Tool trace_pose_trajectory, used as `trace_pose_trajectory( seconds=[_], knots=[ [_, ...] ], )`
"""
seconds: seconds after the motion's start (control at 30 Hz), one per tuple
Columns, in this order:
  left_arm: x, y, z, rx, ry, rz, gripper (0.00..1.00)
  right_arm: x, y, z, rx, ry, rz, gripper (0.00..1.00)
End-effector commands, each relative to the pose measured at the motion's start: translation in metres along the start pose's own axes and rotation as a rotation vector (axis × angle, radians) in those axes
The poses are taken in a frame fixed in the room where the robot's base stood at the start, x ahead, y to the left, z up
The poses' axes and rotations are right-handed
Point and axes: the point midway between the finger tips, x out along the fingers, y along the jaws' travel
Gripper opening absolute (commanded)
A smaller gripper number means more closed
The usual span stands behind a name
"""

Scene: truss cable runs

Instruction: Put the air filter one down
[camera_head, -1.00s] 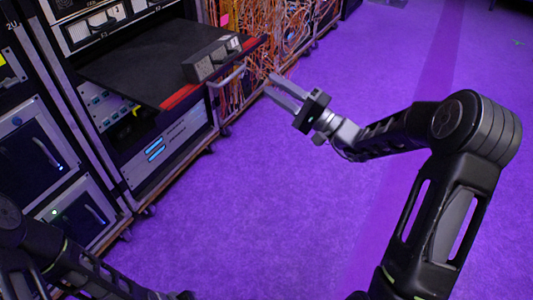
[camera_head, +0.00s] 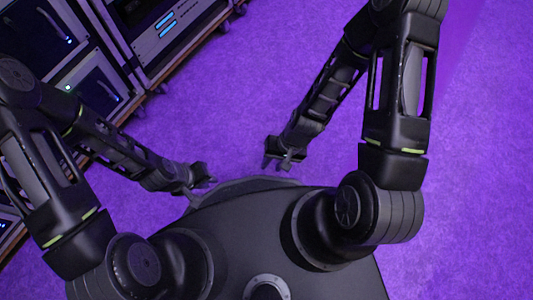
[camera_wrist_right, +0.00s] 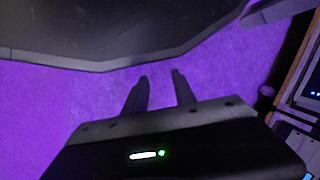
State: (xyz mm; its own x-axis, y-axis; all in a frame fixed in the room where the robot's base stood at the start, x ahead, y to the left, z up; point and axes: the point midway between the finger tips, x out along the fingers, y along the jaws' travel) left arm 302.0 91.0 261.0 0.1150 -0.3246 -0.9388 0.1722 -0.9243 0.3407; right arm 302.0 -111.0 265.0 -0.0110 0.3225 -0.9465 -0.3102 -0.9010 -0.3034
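No air filter is visible in either view now. My right gripper (camera_head: 283,158) hangs low over the purple floor, just in front of my base. In the right wrist view its two fingers (camera_wrist_right: 160,88) stand apart, with only floor between them, so it is open and empty. My left gripper (camera_head: 202,177) is low beside the front left of my base, pointing right. It is small and dark in the head view, so I cannot tell how its fingers are set, and I see nothing in it.
A rack with blue lights (camera_head: 165,22) and silver-framed cabinet units (camera_head: 88,85) stand along the upper left, on castors. The purple floor (camera_head: 225,105) between the racks and my right arm is clear. My dark base fills the bottom middle.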

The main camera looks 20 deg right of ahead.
Motion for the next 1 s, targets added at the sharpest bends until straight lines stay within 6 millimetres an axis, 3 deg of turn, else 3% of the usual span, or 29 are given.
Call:
trace_pose_trajectory(
  seconds=[0.13, 0.47, 0.77, 0.87, 1.0],
  knots=[
    [0.0, 0.0, 0.0, 0.0, 0.0, 0.0, 0.18, 0.01, -0.011, 0.007, -0.116, 0.091, -0.017, 0.32],
    [0.0, 0.0, 0.0, 0.0, 0.0, 0.0, 0.18, 0.011, -0.017, 0.006, -0.141, 0.122, -0.036, 0.32],
    [0.0, 0.0, 0.0, 0.0, 0.0, 0.0, 0.18, 0.01, -0.017, 0.006, -0.141, 0.122, -0.035, 0.08],
    [-0.006, 0.002, 0.0, 0.0, 0.0, 0.0, 0.18, 0.005, -0.018, 0.006, -0.14, 0.122, -0.035, 0.0],
    [-0.028, 0.011, -0.001, 0.0, -0.001, 0.0, 0.18, -0.027, -0.025, -0.005, -0.135, 0.157, -0.035, 0.0]
  ],
)
